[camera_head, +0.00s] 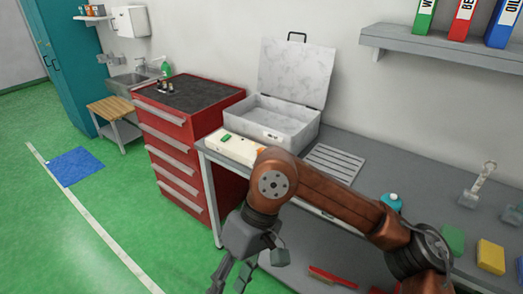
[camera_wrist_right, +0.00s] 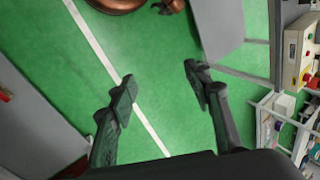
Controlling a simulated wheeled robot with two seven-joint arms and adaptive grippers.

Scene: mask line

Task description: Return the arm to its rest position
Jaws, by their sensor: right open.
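My right arm (camera_head: 335,197) is copper-brown and reaches in from the lower right of the head view, across the front of the grey workbench. Its elbow-like joint sits near the bench's left end, and the wrist hangs down from it. My right gripper (camera_head: 231,277) points down over the green floor, left of the bench and cut by the bottom edge of the picture. In the right wrist view the gripper (camera_wrist_right: 160,80) is open. Its two dark fingers are well apart, with only floor between them. My left gripper is in neither view.
The workbench (camera_head: 440,178) carries an open white case (camera_head: 265,124), a slatted plate (camera_head: 335,162), a teal-capped item (camera_head: 392,200) and a yellow block (camera_head: 490,257). A red drawer cabinet (camera_head: 177,150) stands left of it. A shelf (camera_head: 440,45) holds binders.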

